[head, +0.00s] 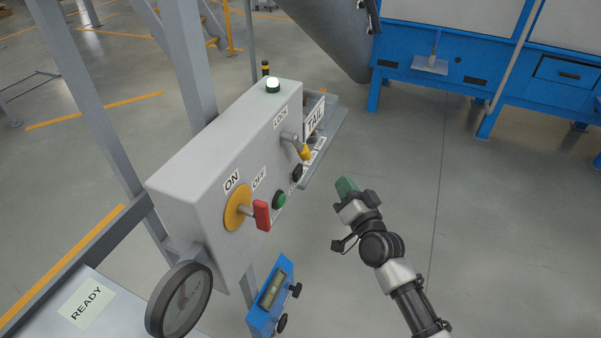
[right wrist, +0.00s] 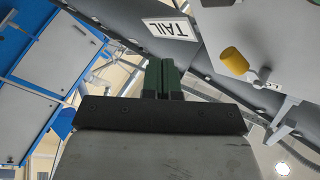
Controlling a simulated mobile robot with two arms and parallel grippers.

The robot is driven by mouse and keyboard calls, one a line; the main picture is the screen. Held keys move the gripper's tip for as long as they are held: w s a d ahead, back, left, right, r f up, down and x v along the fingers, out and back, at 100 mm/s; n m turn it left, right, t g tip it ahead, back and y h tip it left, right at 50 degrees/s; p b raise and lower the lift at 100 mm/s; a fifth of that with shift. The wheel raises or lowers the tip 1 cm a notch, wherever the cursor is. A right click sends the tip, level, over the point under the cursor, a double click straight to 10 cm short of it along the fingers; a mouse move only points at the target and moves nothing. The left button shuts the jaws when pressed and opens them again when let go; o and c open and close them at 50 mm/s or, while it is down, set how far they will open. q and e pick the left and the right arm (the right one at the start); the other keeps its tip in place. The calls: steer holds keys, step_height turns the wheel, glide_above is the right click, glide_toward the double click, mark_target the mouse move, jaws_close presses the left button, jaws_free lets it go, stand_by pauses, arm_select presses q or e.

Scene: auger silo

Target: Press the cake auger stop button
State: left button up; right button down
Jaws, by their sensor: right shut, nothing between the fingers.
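A grey control box (head: 205,165) stands left of centre in the head view. Its front has a green button (head: 279,200) and a dark button (head: 297,172); the small labels beside them are too oblique to read, so I cannot tell which one is stop. My right gripper (head: 346,187) is to the right of the box front, apart from it, with green fingers. In the right wrist view the fingers (right wrist: 163,78) are together and empty. The buttons cannot be made out there. My left gripper is not in view.
The box front also carries a red-handled ON/OFF switch (head: 261,215) and a yellow-tipped lever (head: 305,152), also in the right wrist view (right wrist: 234,62). A TAIL sign (head: 315,116) stands behind. A blue device (head: 270,297) hangs below. The floor at right is clear.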

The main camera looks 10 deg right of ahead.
mark_target(298, 173)
steer(key=w+a, duration=0.4)
steer(key=a, duration=0.2)
stand_by(2.1)
steer(key=shift+w+a, duration=0.2)
steer(key=shift+a, duration=0.1)
